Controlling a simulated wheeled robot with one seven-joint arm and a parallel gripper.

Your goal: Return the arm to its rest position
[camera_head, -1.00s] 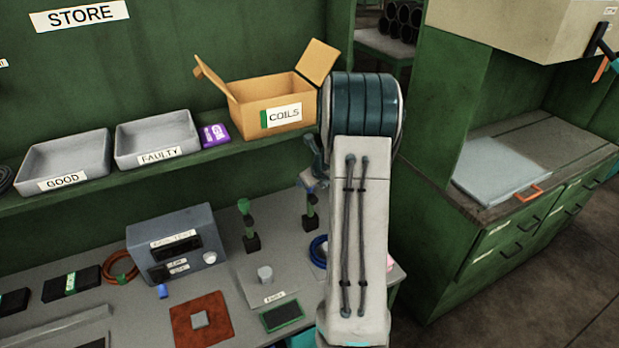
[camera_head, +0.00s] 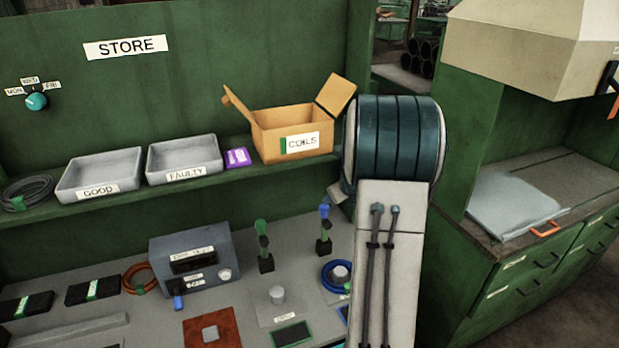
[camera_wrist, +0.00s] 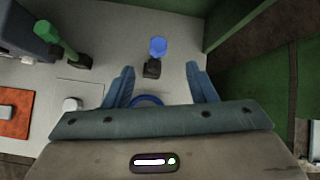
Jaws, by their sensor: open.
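My gripper (camera_wrist: 161,88) shows in the wrist view with its two blue fingers spread apart and nothing between them. It hangs over the grey bench top. Beyond the fingertips stands a small black stand with a blue top (camera_wrist: 157,49). A blue coil (camera_wrist: 148,100) lies partly hidden behind the gripper's body. In the head view my raised arm fills the middle right, and my gripper is hidden there. The blue-topped stand (camera_head: 324,230) and the blue coil (camera_head: 333,277) show just left of the arm.
A shelf holds the GOOD tray (camera_head: 98,190), the FAULTY tray (camera_head: 184,173), a purple box (camera_head: 237,157) and the open COILS box (camera_head: 297,145). A grey tester box (camera_head: 192,262), a green-topped stand (camera_head: 264,245) and a red mat (camera_head: 225,328) are on the bench. Green cabinets (camera_head: 500,270) stand right.

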